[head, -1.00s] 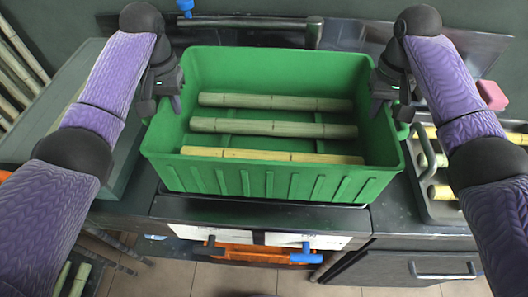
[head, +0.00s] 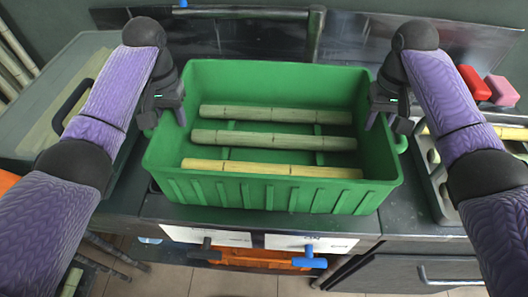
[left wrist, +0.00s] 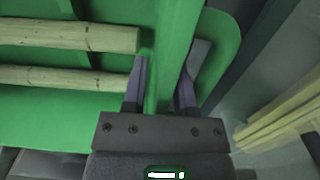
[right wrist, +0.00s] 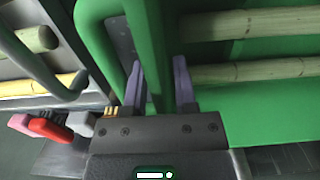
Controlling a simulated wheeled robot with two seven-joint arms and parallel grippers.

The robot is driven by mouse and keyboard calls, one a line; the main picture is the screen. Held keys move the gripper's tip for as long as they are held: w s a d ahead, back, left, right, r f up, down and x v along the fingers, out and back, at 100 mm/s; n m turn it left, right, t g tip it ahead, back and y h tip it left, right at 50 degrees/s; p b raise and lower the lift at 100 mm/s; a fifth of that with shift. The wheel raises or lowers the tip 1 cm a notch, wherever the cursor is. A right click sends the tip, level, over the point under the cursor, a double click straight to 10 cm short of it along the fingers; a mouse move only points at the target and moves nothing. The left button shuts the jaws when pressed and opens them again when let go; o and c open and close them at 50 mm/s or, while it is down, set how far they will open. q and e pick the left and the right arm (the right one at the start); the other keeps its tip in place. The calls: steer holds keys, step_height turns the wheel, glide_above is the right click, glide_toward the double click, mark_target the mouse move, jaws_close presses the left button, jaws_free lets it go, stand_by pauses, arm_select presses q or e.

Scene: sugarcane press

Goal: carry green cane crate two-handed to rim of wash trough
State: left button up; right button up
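The green cane crate (head: 272,192) is in the middle of the head view, upright over the dark counter, with three cane pieces (head: 274,138) lying across its floor. My left gripper (head: 168,112) is at its left side wall; in the left wrist view its fingers (left wrist: 163,85) straddle the green wall, one inside and one outside. My right gripper (head: 382,115) is at the right side wall; in the right wrist view its fingers (right wrist: 160,85) straddle that wall too. Both appear closed on it. Any gap under the crate is hard to tell. I cannot surely identify the wash trough.
A dark metal basin area (head: 240,35) with a pipe lies behind the crate. A grey tub (head: 35,135) stands at left, a grey tray (head: 432,190) at right. Red (head: 473,82) and pink (head: 501,91) blocks sit at back right. Drawers with a blue handle are below.

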arm_select(q)
step_height(320, 180, up, 12)
steer(key=shift+w+f, duration=0.1)
steer(key=shift+f, duration=0.15)
steer(key=shift+r, duration=0.25)
arm_select(e)
step_height(320, 180, up, 12)
steer(key=shift+w+r, duration=0.1)
arm_select(q)
step_height(320, 180, up, 8)
steer(key=p, duration=1.1)
steer(key=shift+f, duration=0.2)
arm_select(e)
steer(key=shift+t, duration=0.3)
steer(key=r, duration=1.3)
steer(key=shift+s+r, duration=0.15)
steer(key=shift+s, duration=0.25)
arm_select(q)
steer(key=shift+w, duration=0.1)
